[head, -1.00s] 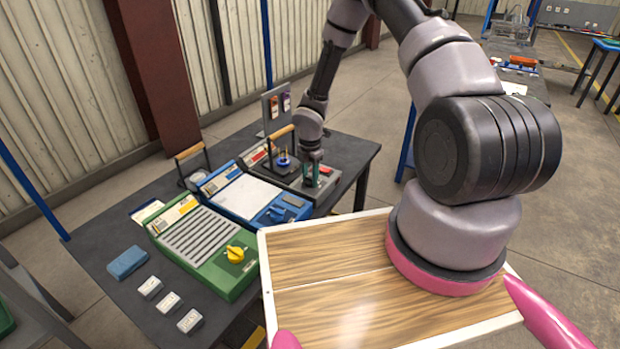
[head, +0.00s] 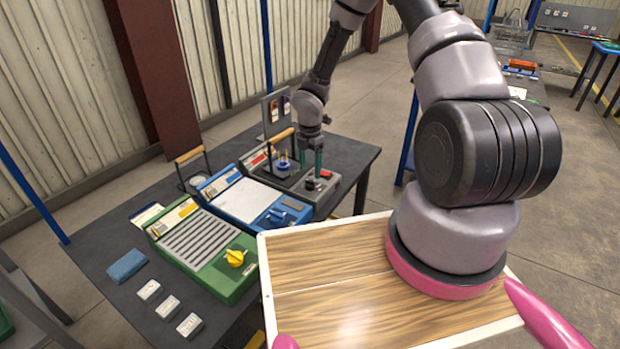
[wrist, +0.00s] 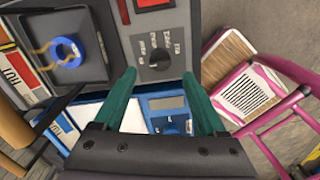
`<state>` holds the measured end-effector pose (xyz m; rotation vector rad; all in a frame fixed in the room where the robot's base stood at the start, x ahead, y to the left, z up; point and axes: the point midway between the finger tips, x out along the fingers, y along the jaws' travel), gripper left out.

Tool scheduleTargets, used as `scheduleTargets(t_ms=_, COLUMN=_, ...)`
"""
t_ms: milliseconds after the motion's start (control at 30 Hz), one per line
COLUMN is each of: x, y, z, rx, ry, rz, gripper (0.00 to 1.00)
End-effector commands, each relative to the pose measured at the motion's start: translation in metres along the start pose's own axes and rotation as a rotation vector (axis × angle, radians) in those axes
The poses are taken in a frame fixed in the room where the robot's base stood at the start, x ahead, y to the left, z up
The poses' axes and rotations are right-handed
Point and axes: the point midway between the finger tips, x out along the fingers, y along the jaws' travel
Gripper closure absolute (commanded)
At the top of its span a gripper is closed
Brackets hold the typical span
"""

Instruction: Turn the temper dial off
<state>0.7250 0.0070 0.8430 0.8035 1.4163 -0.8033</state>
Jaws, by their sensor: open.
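A black dial (head: 311,184) sits on the front panel of the grey unit at the far end of the dark table. In the wrist view the dial (wrist: 160,60) has small printed labels around it, too small to read surely, and its exact setting is hard to tell. My gripper (head: 311,164) is above the dial with its green fingers apart and empty. In the wrist view the fingertips of my gripper (wrist: 159,73) lie to either side of the dial, apart from it. A red button (head: 325,173) is beside the dial.
A blue unit (head: 240,197) with a blue knob and a green unit (head: 200,240) with a yellow knob (head: 235,257) stand closer on the same table. A blue ring-shaped piece (wrist: 66,51) lies on the grey unit. The table's right edge is near the dial.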

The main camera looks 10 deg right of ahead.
Motion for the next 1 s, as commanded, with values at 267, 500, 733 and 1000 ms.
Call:
scheduleTargets(t_ms=267, x=-0.043, y=0.0, z=0.001, rx=0.002, ry=-0.001, rz=0.002, gripper=0.27)
scheduleTargets(t_ms=500, x=-0.05, y=0.0, z=0.0, rx=0.0, ry=0.001, rz=0.0, gripper=0.27)
scheduleTargets(t_ms=733, x=-0.052, y=0.0, z=0.001, rx=0.008, ry=-0.003, rz=0.002, gripper=0.27)
scheduleTargets(t_ms=1000, x=-0.125, y=-0.011, z=0.023, rx=0.262, ry=-0.078, rz=0.036, gripper=0.27)
